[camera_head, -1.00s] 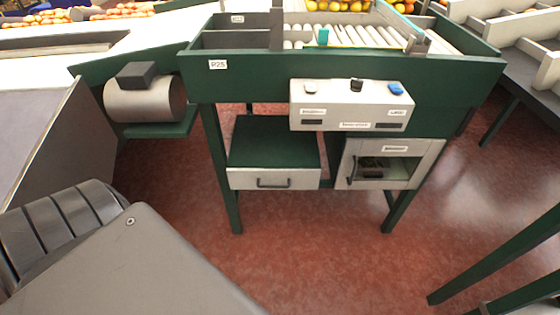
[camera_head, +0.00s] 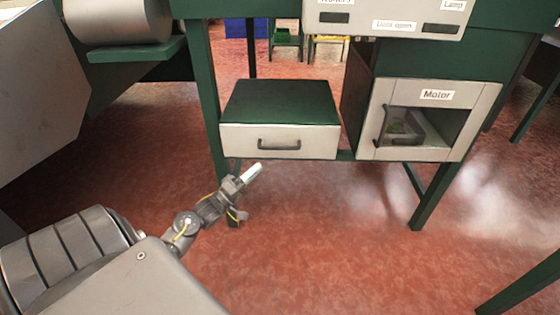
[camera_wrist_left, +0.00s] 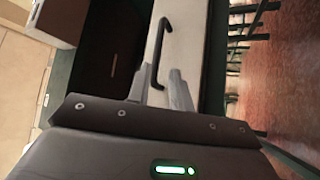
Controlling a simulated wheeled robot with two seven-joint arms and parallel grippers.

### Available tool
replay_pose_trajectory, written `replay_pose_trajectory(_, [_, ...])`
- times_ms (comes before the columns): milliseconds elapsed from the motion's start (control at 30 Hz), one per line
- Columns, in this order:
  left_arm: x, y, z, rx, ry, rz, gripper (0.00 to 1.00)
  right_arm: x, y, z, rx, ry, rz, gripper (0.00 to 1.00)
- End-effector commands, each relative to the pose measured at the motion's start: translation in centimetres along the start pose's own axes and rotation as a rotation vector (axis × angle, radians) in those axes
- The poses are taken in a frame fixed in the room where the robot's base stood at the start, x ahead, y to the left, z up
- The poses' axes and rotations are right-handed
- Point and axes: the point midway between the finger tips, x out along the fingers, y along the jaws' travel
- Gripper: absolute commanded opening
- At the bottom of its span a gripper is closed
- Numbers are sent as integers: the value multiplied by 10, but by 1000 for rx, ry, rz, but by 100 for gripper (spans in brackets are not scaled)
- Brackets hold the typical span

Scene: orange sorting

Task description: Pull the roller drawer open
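The drawer (camera_head: 240,138) has a pale grey front, a dark bar handle (camera_head: 278,144) and a green box above it. Its front looks flush with the box, so it appears shut. My left gripper (camera_head: 252,173) is below and a little left of the handle in the head view. In the left wrist view, the pale drawer front (camera_wrist_left: 190,45) and the handle (camera_wrist_left: 158,45) lie ahead of my left gripper (camera_wrist_left: 160,76). Its two fingers are apart with nothing held. The handle's near end shows close to the gap between them; contact cannot be told. My right gripper is not in view.
A cabinet labelled Motor (camera_head: 436,95), with its own dark handle, stands right of the drawer. Green table legs (camera_head: 207,90) stand close by the drawer's left side. A control box (camera_head: 385,20) is above. Red floor (camera_head: 300,240) in front is open.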

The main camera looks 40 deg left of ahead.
Motion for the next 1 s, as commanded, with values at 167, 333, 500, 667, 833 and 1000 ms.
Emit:
replay_pose_trajectory(167, [3, 4, -2, -7, -1, 12, 22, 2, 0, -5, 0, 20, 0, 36])
replay_pose_trajectory(333, [20, 3, -1, -5, 0, 13, 22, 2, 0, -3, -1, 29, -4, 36])
replay_pose_trajectory(500, [52, 2, -1, -4, -1, 14, 22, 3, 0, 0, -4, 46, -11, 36])
replay_pose_trajectory(667, [80, 2, 0, -5, -1, 12, 22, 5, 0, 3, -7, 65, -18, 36])
replay_pose_trajectory(833, [100, 2, 0, -6, -1, 9, 22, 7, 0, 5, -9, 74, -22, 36])
replay_pose_trajectory(1000, [108, 3, -1, -6, 0, 8, 22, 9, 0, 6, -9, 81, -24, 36])
